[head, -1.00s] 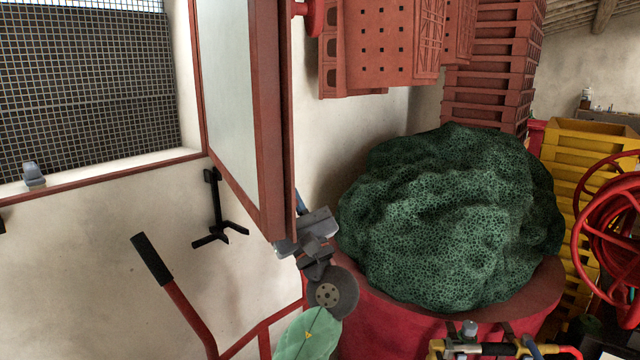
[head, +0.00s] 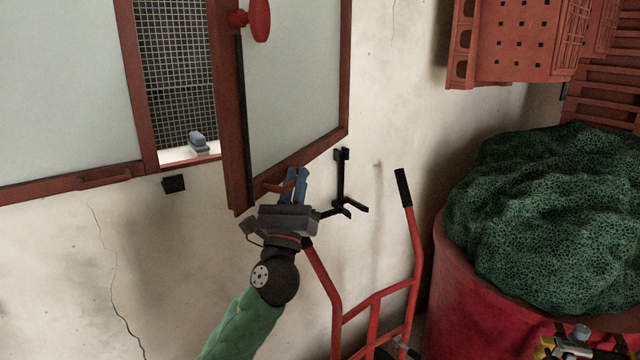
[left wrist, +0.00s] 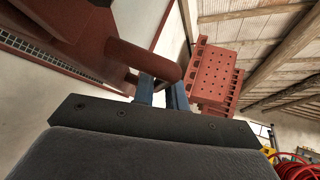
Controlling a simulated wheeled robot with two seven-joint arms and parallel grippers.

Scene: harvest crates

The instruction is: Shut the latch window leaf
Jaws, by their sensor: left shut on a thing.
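The latch window leaf (head: 295,85), a pale panel in a red-brown frame, stands partly open. Its free edge is at the left, and a gap with wire mesh shows between it and the other leaf (head: 60,100). A red knob (head: 260,20) sits on its free edge. My left gripper (head: 294,184) is at the leaf's lower corner, shut on a small red handle (head: 272,187). In the left wrist view the handle (left wrist: 140,58) is a red bar reaching the blue fingers (left wrist: 163,93), which partly hide the grip. My right gripper is not in view.
A grey-blue object (head: 198,143) stands on the sill in the gap. A black bracket (head: 341,180) is on the wall under the leaf. A red hand truck (head: 417,240) stands below right. A red tub (head: 455,290) with green netting is at the right.

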